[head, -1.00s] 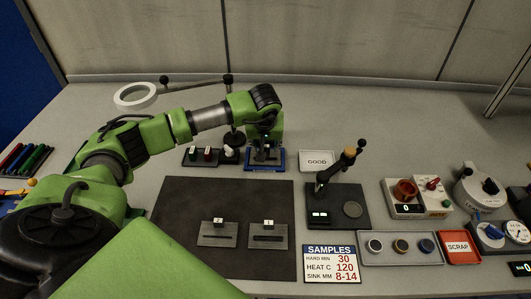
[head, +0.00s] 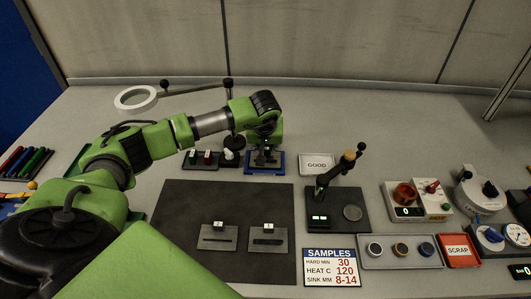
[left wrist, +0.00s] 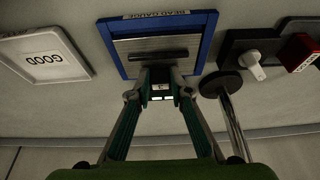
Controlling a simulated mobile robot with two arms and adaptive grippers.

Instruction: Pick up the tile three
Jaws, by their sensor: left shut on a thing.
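Tile three is a grey plate (left wrist: 185,44) with a dark slot and a small dark block at one edge. In the left wrist view it lies within the blue-rimmed tray (left wrist: 205,45), which also shows in the head view (head: 250,172). My left gripper (left wrist: 160,86) is shut on the block of this tile; the number on it is too small to read surely. In the head view my left gripper (head: 265,154) points down over the tray and hides most of the tile. My right gripper is not in view.
Two similar tiles (head: 217,237) (head: 267,239) lie on the dark mat (head: 180,205). The white GOOD tray (head: 317,172) is empty to the right. A dark rack with small levers (head: 200,165) stands close left of the blue tray. A stand with a lever (head: 322,190) is further right.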

